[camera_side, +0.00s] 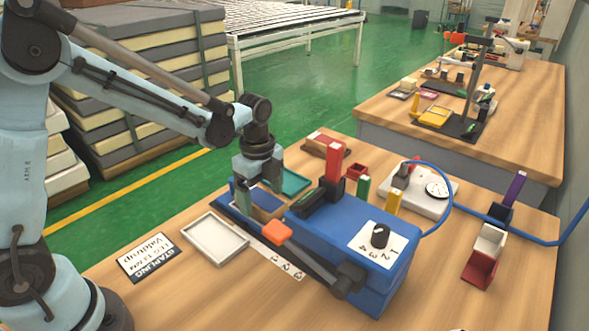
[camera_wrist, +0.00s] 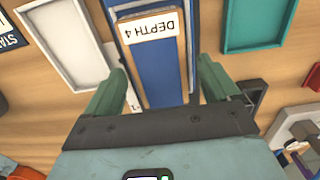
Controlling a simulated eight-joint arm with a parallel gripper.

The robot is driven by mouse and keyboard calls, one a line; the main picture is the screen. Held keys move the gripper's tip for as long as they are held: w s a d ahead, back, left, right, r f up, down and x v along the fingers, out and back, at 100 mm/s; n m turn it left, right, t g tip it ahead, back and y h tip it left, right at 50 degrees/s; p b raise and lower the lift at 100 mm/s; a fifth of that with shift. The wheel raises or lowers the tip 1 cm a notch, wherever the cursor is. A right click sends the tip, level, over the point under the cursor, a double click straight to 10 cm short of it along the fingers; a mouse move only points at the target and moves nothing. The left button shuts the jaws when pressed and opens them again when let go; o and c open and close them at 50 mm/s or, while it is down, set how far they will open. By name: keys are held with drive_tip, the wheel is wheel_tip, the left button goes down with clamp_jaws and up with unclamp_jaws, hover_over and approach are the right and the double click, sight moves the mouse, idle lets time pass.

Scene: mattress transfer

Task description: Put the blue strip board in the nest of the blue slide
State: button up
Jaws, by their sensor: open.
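In the wrist view a tan wooden board with a wide blue strip (camera_wrist: 167,77) lies between my gripper's fingers (camera_wrist: 162,75). A white label reading "DEPTH 4" is at its far end. Blue edges of the slide (camera_wrist: 120,42) show along its sides, so it appears to lie within the slide; I cannot tell whether it sits flat in the nest. In the side view my gripper (camera_side: 257,203) is low over the left end of the blue slide (camera_side: 232,208), partly hiding the tan board (camera_side: 267,214). The fingers are open, one on each side of the board.
An empty white tray (camera_side: 214,240) lies left of the slide, and an empty teal tray (camera_side: 294,184) behind it. The blue machine body (camera_side: 350,232) carries a red upright (camera_side: 333,165) and a black knob (camera_side: 380,235). An orange-ended lever (camera_side: 277,231) is in front. A blue hose crosses the right side.

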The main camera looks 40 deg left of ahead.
sight(262, 198)
wheel_tip(262, 198, up, 11)
drive_tip(key=s+a+f+n+t, duration=0.1)
drive_tip(key=s+n+t, duration=0.6)
drive_tip(key=n, duration=1.1)
drive_tip(key=s, duration=0.4)
